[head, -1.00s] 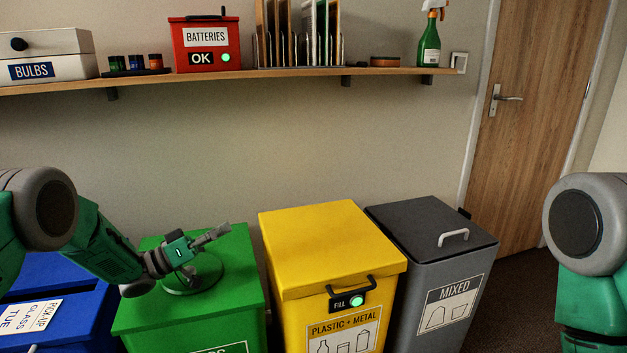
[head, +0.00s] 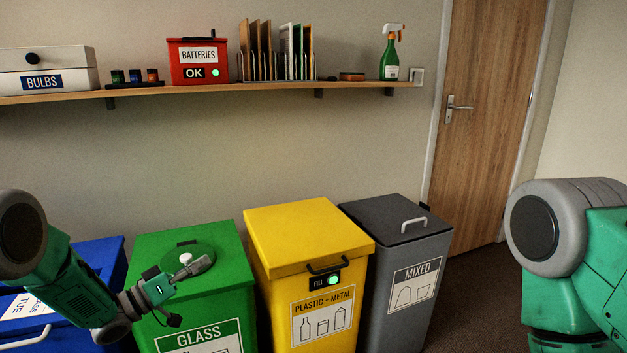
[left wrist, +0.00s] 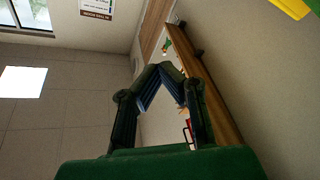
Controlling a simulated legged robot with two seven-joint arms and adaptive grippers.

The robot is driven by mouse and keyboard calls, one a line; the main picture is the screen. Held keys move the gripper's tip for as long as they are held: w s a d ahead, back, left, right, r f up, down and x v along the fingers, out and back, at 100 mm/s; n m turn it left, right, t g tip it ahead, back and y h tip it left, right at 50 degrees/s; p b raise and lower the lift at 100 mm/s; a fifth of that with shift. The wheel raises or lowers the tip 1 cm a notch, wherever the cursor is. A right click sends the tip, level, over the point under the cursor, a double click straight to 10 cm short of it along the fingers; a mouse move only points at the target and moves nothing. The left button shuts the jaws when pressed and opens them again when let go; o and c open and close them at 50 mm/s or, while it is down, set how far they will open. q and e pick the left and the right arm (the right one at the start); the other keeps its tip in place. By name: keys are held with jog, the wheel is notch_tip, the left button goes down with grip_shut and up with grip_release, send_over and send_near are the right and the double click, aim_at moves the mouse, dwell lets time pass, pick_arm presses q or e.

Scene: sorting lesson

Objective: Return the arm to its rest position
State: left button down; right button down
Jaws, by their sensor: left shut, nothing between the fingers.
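My left arm (head: 75,290) comes in from the left side of the head view. Its gripper (head: 205,263) is over the front part of the green glass bin (head: 150,250), pointing right, shut and empty. In the left wrist view the fingertips of the left gripper (left wrist: 160,68) meet with nothing between them, and the wall shelf (left wrist: 212,100) shows behind them. My right arm (head: 575,260) shows only in part at the right edge of the head view; its gripper is out of view.
A blue bin (head: 108,255) is at the left, partly behind my left arm. A yellow bin (head: 305,235) and a grey mixed bin (head: 430,250) stand to the right of the green one. The shelf (head: 290,90) holds a red batteries box (head: 200,55) and a spray bottle (head: 390,62).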

pick_arm(q)
jog(key=s+d+f+n+g+y+p, duration=0.2)
jog(key=s+f+n+g+y, duration=0.2)
jog(key=s+f+y, duration=1.05)
jog(key=s+a+f+g, duration=0.1)
jog(key=s+g, duration=0.2)
jog(key=s, duration=0.7)
jog(key=s+a+f+m+g, duration=0.1)
jog(key=s+f+g, duration=0.1)
jog(key=s, duration=0.9)
jog(key=s+a+f+g, duration=0.2)
jog(key=s+g, duration=0.1)
jog(key=s, duration=0.8)
jog(key=shift+s+f+m+g+y+p, duration=0.2)
jog(key=shift+m+g+y+p, duration=0.1)
jog(key=shift+g+y, duration=0.15)
pick_arm(e)
jog(key=r, duration=0.2)
jog(key=shift+d+r, duration=0.3)
pick_arm(q)
jog(key=shift+w+a, duration=0.1)
jog(key=shift+a, duration=0.05)
jog(key=shift+w, duration=0.1)
